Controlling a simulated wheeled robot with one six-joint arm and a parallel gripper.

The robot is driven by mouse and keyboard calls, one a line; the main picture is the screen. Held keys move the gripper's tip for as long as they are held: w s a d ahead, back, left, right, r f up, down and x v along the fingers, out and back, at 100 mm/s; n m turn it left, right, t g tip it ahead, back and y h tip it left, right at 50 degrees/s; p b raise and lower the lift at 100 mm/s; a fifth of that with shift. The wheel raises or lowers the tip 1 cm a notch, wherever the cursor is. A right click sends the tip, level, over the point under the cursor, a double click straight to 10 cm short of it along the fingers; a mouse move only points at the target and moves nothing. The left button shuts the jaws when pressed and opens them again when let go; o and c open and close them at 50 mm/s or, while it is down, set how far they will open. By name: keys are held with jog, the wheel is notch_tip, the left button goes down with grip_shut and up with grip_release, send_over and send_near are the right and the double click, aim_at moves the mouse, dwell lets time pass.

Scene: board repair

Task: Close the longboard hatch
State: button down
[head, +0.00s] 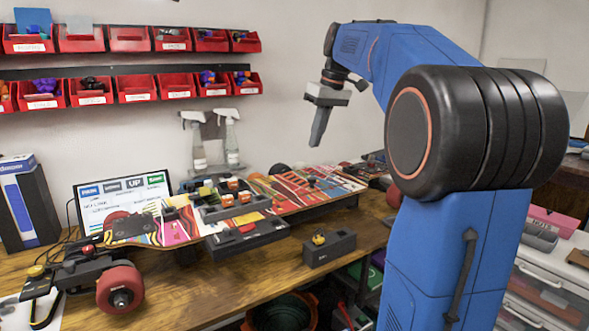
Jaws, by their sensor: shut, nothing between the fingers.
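The longboard (300,189) lies on the wooden workbench, with a colourful patterned deck and large red wheels at its left end. A dark compartment (236,209) in the middle of the deck holds several small parts, some orange. A dark lid-like panel (246,238) juts from the front side below it; I cannot tell for sure whether this is the hatch. Another flat dark panel (131,226) lies near the deck's left end. My gripper (318,143) points down, shut and empty, in the air above and behind the right half of the board, apart from it.
A small dark box (329,249) with a yellow part stands at the bench's front edge. A monitor (124,203) stands behind the board's left end, beside a blue and white box (27,202). Spray bottles (230,139) are at the wall, below red bins (136,88).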

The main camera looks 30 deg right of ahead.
aim_at(312, 180)
jog(key=w+r+m+g+h, duration=0.2)
jog(key=w+r+g, duration=0.1)
jog(key=w, duration=0.1)
jog(key=f, duration=0.9)
jog(key=d+f, duration=0.1)
jog(key=f, duration=0.3)
jog(key=shift+s+f, duration=0.15)
jog(key=shift+f, duration=0.2)
jog(key=shift+s+a+f, duration=0.1)
jog(key=shift+s+f, duration=0.05)
jog(key=shift+f, duration=0.35)
jog(key=shift+s+f, duration=0.15)
jog(key=shift+f, duration=0.3)
jog(key=shift+r, duration=0.1)
notch_tip(312, 180, up, 15)
jog(key=shift+s+a, duration=0.3)
jog(key=shift+a, duration=0.05)
